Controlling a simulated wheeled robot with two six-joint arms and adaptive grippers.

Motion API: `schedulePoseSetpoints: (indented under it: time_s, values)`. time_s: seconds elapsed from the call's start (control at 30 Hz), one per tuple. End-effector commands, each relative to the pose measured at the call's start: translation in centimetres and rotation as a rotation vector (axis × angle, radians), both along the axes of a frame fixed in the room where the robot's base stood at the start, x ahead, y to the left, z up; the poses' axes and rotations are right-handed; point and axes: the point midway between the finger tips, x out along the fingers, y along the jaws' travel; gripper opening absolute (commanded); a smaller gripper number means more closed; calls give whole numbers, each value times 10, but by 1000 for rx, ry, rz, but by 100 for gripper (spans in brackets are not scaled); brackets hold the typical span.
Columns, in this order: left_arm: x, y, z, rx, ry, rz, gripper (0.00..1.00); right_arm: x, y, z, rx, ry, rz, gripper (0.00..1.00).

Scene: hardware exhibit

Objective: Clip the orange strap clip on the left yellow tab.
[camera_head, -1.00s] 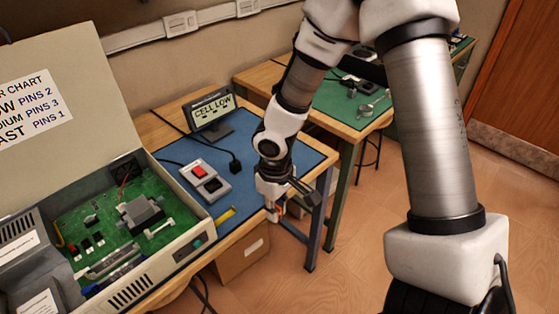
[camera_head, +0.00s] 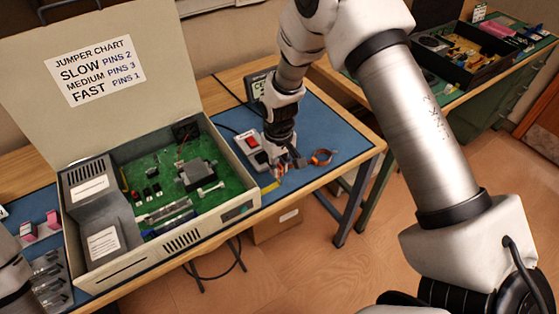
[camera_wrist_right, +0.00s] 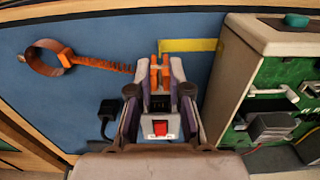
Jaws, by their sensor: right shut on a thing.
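My right gripper (camera_head: 283,172) is at the front edge of the blue mat, pointing down. In the right wrist view its fingers (camera_wrist_right: 160,65) are shut on the orange clip (camera_wrist_right: 160,74). A ribbed orange strap (camera_wrist_right: 103,65) runs from the clip to an orange-brown ring (camera_wrist_right: 43,58) on the mat; the ring also shows in the head view (camera_head: 321,157). A flat yellow strip (camera_wrist_right: 195,45), seemingly the yellow tab, lies beside the clip; I cannot tell if they touch. Only one yellow strip shows. My left gripper is out of view.
An open cream case (camera_head: 222,221) with a green circuit board stands left of my right gripper. A grey box with a red button (camera_head: 252,141) and a small display (camera_head: 258,86) are behind it. The blue mat (camera_head: 335,125) has free room at right.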

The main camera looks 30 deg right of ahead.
Motion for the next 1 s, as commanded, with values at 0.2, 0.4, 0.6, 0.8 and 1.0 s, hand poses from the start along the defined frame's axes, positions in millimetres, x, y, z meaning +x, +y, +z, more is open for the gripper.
schedulePoseSetpoints:
  time_s: [0.2, 0.4, 0.6, 0.8, 1.0]
  values:
    - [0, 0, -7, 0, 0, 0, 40, 0, 0, -8, 0, -1, 0, 3]
    - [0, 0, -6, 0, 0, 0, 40, 0, 0, -8, 0, 0, 0, 3]
    - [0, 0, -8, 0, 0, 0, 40, 0, 0, -13, 0, 0, 0, 3]
    - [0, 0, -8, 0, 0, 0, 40, 0, 0, -17, 0, 0, 0, 3]
    - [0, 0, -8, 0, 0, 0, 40, 0, 0, -16, 0, 0, 0, 3]
